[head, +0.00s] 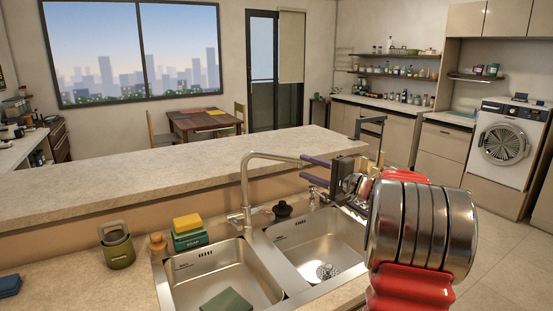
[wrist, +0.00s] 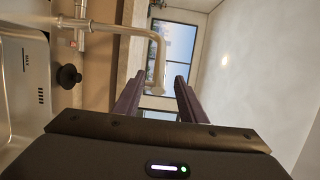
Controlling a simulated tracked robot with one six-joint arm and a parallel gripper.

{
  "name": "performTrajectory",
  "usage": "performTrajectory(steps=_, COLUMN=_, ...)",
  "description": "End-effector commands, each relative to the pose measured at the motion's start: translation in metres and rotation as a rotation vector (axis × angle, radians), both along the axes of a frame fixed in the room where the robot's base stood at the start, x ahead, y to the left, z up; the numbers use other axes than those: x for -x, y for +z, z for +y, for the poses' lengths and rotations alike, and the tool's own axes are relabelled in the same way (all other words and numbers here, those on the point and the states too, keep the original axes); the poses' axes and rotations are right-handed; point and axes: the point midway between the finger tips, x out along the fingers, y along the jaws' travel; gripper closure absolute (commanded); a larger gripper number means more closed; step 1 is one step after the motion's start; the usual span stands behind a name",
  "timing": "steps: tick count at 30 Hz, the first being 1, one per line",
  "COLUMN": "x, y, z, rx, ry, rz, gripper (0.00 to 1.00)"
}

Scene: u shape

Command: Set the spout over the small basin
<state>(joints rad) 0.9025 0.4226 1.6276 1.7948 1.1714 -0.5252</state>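The metal faucet's spout (head: 272,156) rises behind the sink and arches right, with its end above the right basin (head: 335,240). The left basin (head: 205,270) holds a green cloth (head: 228,302); I cannot tell for sure which basin is the small one. My gripper (head: 303,167) is level with the spout's end from the right, its two purple fingers apart. In the wrist view the fingers (wrist: 158,78) are open, and the spout (wrist: 160,55) hangs between them, nearer the left finger. Contact is not clear.
A black knob-like stopper (head: 282,209) stands behind the basins. Yellow and green sponge boxes (head: 188,232) and a green canister (head: 117,246) stand to the left. A raised stone counter (head: 150,175) runs behind the sink. There is free air above both basins.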

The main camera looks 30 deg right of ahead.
Motion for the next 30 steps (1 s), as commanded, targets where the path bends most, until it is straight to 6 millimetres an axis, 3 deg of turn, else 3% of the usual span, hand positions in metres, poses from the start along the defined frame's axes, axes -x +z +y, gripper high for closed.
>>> performTrajectory(steps=11, x=-0.011, y=-0.001, z=0.003, rx=0.000, ry=0.001, rz=0.002, gripper=0.62)
performTrajectory(steps=30, x=-0.103, y=-0.001, z=0.024, rx=0.001, ry=0.003, rz=0.002, gripper=0.62)
